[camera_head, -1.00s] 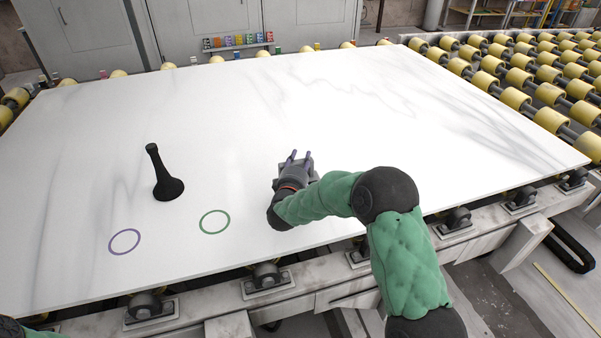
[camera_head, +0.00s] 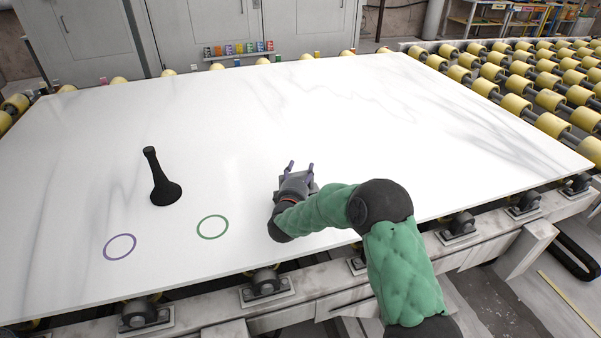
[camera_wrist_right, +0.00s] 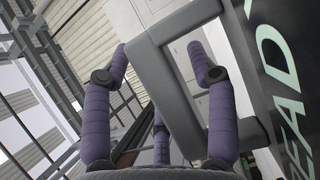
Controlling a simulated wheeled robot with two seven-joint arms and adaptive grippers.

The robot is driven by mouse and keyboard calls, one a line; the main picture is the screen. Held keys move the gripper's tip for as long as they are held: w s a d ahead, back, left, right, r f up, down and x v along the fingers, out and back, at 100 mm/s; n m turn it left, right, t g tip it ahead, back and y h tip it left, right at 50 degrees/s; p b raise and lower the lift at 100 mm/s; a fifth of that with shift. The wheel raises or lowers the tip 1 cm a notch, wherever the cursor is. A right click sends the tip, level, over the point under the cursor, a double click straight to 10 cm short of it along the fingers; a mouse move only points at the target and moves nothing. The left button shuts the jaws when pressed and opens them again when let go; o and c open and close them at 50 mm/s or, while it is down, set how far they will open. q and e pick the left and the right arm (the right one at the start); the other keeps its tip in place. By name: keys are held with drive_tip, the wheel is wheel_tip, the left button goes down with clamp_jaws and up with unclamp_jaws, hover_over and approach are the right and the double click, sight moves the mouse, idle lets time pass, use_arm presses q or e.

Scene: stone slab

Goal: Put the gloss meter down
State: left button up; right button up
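A black object (camera_head: 162,188) with a slim neck and a wide flared base stands tilted in the picture on the left part of the white slab (camera_head: 330,110). It is the only loose thing on the slab; I cannot tell if it is the gloss meter. My right gripper (camera_head: 300,166) is over the slab's front middle, well right of the black object. My left gripper is out of view.
A purple ring (camera_head: 120,247) and a green ring (camera_head: 212,227) are marked near the slab's front left. The slab's middle and right are clear. Yellow rollers (camera_head: 515,105) lie beyond its right side. Small coloured items (camera_head: 238,48) line the far side.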

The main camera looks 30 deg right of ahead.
drive_tip(key=shift+r, duration=0.1)
drive_tip(key=p+v, duration=0.4)
drive_tip(key=v, duration=0.8)
idle(2.4)
